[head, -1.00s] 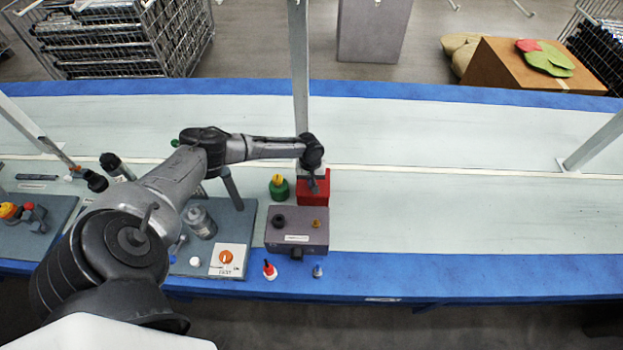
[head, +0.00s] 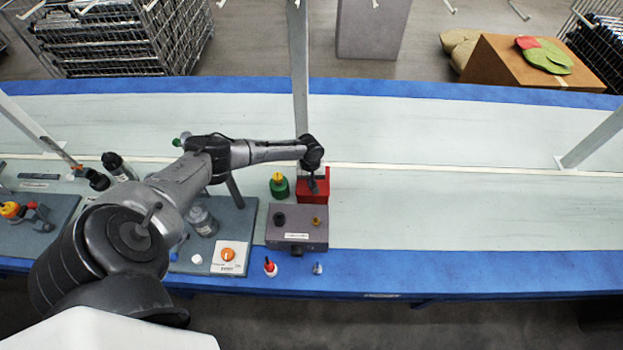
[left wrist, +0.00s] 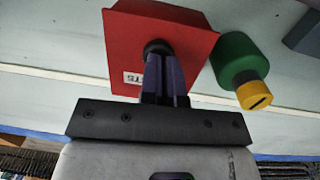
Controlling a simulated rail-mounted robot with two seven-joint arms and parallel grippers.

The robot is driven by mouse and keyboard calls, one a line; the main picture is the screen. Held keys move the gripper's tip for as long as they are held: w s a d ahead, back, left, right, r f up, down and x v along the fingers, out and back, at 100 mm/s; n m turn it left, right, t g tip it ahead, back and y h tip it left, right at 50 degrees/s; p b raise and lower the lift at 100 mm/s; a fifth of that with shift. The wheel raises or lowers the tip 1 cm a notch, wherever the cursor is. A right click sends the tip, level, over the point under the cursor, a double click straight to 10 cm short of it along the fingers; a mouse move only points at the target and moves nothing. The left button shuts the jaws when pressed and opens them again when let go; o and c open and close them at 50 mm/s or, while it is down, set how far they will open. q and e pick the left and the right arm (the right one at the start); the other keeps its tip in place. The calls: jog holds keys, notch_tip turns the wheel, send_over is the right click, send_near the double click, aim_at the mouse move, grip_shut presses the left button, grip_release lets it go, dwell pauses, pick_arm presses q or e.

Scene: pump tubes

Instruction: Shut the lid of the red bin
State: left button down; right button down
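The red bin (head: 315,194) stands on the pale conveyor, behind the grey box. In the left wrist view it fills the upper middle, with a broad red panel (left wrist: 185,27) and a white label on the face below. My left gripper (head: 316,184) is over the bin in the head view. In the left wrist view its fingers (left wrist: 160,52) are close together, with tips at a round black part against the red panel. I cannot tell whether they grip it. The fingers and arm partly hide the bin, and how far its lid is open is unclear. My right gripper is not in view.
A green container with a yellow cap (head: 279,187) stands close left of the bin. A grey box (head: 297,228) with knobs is in front. A grey post (head: 299,75) rises behind. The conveyor to the right is clear.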

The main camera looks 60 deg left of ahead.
pick_arm(q)
jog(key=r+p, duration=0.5)
jog(key=shift+s, duration=0.2)
notch_tip(320, 180, up, 9)
jog(key=p, duration=0.1)
jog(key=shift+a+p, duration=0.2)
jog(key=shift+p, duration=0.2)
jog(key=shift+s, duration=0.1)
